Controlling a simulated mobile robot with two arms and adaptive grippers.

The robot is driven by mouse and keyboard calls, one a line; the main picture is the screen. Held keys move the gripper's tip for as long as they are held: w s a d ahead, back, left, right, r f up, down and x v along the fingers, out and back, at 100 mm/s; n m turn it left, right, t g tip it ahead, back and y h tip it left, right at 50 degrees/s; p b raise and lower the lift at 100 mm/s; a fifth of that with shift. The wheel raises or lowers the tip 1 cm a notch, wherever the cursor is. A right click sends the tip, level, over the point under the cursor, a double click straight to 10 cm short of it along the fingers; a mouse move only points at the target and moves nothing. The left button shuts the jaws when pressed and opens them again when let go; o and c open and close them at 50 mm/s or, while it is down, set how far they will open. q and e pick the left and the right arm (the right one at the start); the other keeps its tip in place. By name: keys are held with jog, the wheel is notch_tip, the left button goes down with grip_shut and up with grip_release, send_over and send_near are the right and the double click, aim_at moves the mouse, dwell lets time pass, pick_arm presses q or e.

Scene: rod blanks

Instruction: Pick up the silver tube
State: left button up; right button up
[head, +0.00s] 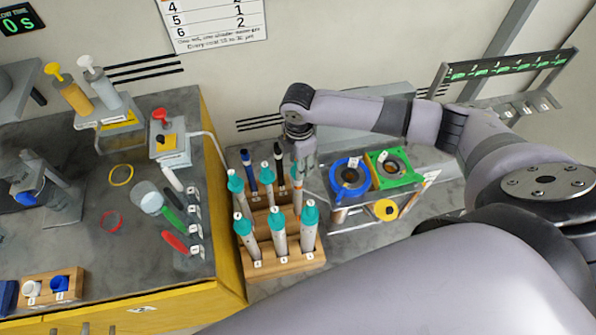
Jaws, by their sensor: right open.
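Several silver-grey tubes with teal caps stand upright in a stepped wooden rack (262,265) in the middle of the head view. A front-row tube (280,240) and the front-right tube (308,240) show clearly. I cannot tell which one is the silver tube named in the task. My right gripper (304,168) is open and points down at the rack's back right corner. It is close to the back-right tube (297,200) and partly hides it; I cannot tell whether they touch. My left gripper is out of view.
Dark pens (247,165) stand at the rack's back. A blue ring holder (350,178) and a green one (394,170) stand on a frame to the right. The yellow-edged bench (100,255) on the left holds tools and dispensers. My arm covers the lower right.

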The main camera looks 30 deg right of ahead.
jog(key=shift+c, duration=0.2)
grip_shut()
dwell(0.6)
